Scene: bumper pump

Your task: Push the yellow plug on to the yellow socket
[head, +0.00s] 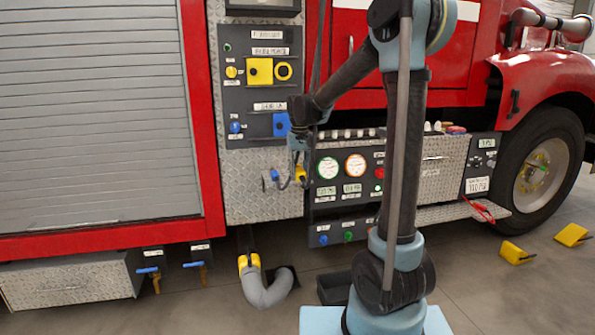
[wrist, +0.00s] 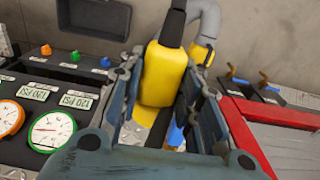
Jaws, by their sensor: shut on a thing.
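The yellow plug (wrist: 165,75) is a yellow block with a black cable at its top end. It sits between the two fingers of my gripper (wrist: 163,105) in the wrist view. In the head view my gripper (head: 298,152) is low in front of the diamond-plate strip, with the yellow plug (head: 300,174) at its tips. A yellow square fitting (head: 259,71), seemingly the yellow socket, is on the dark upper panel, well above my gripper. The plug's front end is hard to make out.
A blue square fitting (head: 281,124) sits lower on the same panel. A blue plug (head: 274,174) is just left of my gripper. The gauge panel (head: 345,180) stands close on the right. A grey hose with a yellow coupling (head: 249,262) lies below. Yellow chocks (head: 513,252) lie by the wheel.

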